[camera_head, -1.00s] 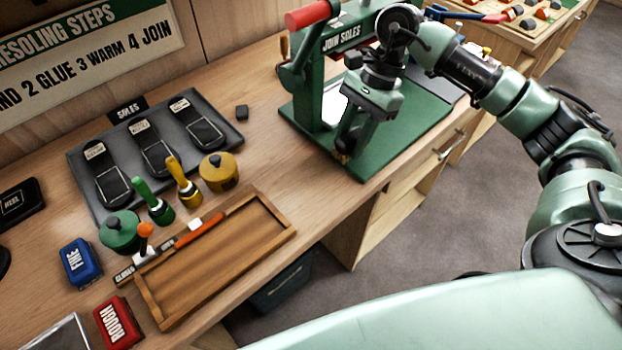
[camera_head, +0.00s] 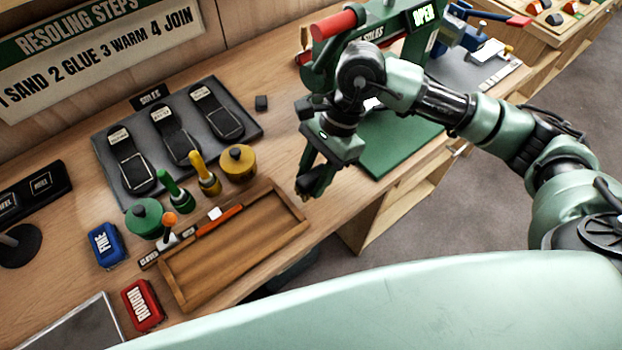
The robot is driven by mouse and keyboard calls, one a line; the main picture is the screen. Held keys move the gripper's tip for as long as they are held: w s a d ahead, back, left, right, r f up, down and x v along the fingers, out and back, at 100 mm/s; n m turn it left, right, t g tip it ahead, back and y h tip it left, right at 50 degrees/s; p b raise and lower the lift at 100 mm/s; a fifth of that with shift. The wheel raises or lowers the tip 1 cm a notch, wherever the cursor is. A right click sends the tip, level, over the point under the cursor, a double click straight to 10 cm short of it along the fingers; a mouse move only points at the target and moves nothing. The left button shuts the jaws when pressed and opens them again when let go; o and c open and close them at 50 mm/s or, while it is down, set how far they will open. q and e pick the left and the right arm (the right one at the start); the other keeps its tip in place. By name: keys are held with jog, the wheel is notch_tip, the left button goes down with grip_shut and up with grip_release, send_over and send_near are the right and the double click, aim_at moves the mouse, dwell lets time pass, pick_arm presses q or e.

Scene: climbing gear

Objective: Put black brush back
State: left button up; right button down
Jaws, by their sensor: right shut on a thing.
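My right gripper (camera_head: 318,172) hangs over the wooden bench, right of the yellow pot (camera_head: 238,163) and in front of the green press. It is shut on a slim dark thing with a yellowish tip (camera_head: 304,196), which looks like the black brush; the fingers hide most of it. A green-handled brush (camera_head: 174,188) stands beside the green pot (camera_head: 144,217). A yellow-handled brush (camera_head: 205,174) stands beside the yellow pot. No other black brush shows clearly. My left gripper is not in view.
A wooden tray (camera_head: 240,250) lies at the bench's front edge. A blue FINE block (camera_head: 105,245) and a red ROUGH block (camera_head: 143,304) lie left of it. Black soles lie on a grey mat (camera_head: 240,109) behind. The green press (camera_head: 392,148) stands at the right.

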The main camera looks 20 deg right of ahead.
aim_at(311, 188)
jog(key=shift+a, duration=0.2)
notch_tip(311, 188, down, 3)
jog(key=shift+s+r+p, duration=0.1)
jog(key=shift+p, duration=0.7)
jog(key=shift+f, duration=0.35)
jog(key=shift+f+b, duration=0.25)
jog(key=shift+b, duration=0.05)
jog(key=c, duration=1)
grip_release()
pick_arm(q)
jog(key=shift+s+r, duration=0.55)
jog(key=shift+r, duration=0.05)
pick_arm(e)
jog(key=shift+o, duration=0.2)
jog(key=shift+r, duration=0.1)
